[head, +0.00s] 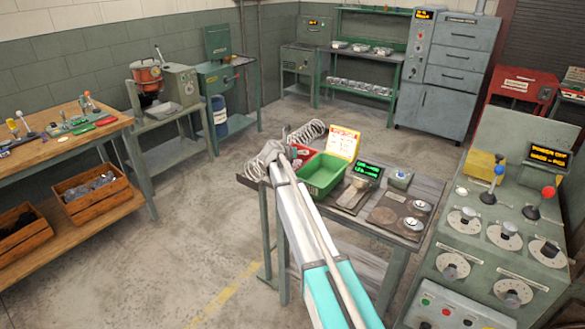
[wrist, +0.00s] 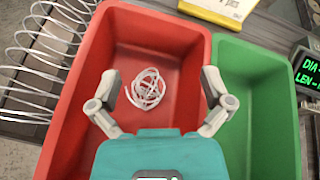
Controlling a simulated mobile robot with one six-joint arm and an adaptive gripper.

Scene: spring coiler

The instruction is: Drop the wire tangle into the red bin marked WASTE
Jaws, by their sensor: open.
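The red bin (wrist: 80,110) fills the left and middle of the wrist view. A small tangle of pale wire (wrist: 146,88) shows inside its walls, apart from both fingers; I cannot tell whether it rests on the bin floor. My gripper (wrist: 160,84) is open and empty over the bin, with a finger on each side of the tangle in the picture. In the head view my gripper (head: 272,150) hides most of the red bin (head: 303,152), and the tangle is not visible there. No WASTE marking is readable.
A green bin (head: 322,174) stands right beside the red one on the bench (head: 345,222). Wire coils (head: 306,132) lie near the red bin. A yellow-edged sign (head: 343,143) stands behind the bins, and a small display (head: 369,170) is to their right.

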